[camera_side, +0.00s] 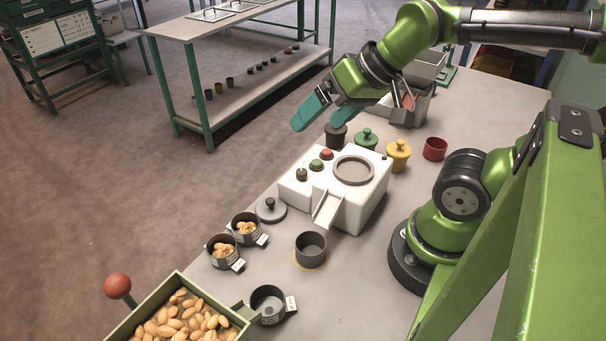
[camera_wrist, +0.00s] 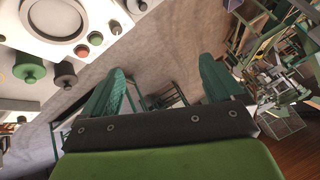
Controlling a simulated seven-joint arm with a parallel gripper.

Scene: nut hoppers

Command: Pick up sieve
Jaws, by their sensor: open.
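I cannot surely tell which object is the sieve. A grey round ring (camera_side: 354,170) sits on top of the white machine (camera_side: 370,205) and may be it; it also shows in the wrist view (camera_wrist: 57,18). My gripper (camera_side: 323,112) is open and empty, held above the far side of the machine, well apart from the ring. Its teal fingers point down and left. In the wrist view the spread fingers (camera_wrist: 161,70) have floor beyond them, and the machine lies at the upper left.
A dark pot (camera_side: 336,136), green pot (camera_side: 366,138), yellow pot (camera_side: 398,154) and red cup (camera_side: 435,149) stand behind the machine. In front are a grey cup (camera_side: 310,249), a lid (camera_side: 270,210), small nut cups (camera_side: 222,250) and a nut hopper (camera_side: 235,321).

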